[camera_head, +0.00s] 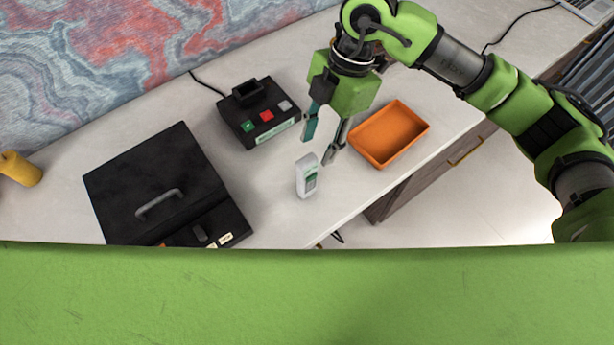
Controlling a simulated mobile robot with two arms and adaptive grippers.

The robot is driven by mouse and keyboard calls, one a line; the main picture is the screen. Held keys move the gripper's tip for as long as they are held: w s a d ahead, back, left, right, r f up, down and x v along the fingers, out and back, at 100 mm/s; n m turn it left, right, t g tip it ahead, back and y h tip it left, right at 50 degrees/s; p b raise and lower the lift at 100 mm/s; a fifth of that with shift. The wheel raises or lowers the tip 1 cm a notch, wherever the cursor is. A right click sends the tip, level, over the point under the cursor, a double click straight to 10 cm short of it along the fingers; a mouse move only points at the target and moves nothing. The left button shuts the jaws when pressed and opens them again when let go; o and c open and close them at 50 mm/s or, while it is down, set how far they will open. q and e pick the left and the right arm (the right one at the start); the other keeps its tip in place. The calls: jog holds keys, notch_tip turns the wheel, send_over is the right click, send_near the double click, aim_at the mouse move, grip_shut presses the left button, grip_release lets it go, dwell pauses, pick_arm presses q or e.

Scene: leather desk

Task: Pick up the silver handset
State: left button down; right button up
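The silver handset (306,177), a small pale upright block with a green-grey screen on its front, stands on the desk near its front edge. My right gripper (319,150) is above and behind the handset, pointing down. Its two fingers are spread apart with nothing between them, so it is open. The fingers look close to the handset's top, but I cannot tell the exact gap. My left gripper is not in view.
An orange tray (389,134) sits right of the handset. A black base with coloured buttons (258,118) stands behind it. A black box with a handle (161,187) lies to the left. A yellow object (20,169) is at the far left. My green body covers the bottom.

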aim_at(308, 159)
jog(key=f, duration=0.1)
jog(key=a+f+p, duration=0.1)
jog(key=a+f, duration=0.1)
jog(key=f, duration=0.1)
jog(key=shift+s+p, duration=0.3)
jog(key=shift+p, duration=0.1)
jog(key=shift+f, duration=0.35)
grip_shut()
jog(key=shift+r, duration=0.15)
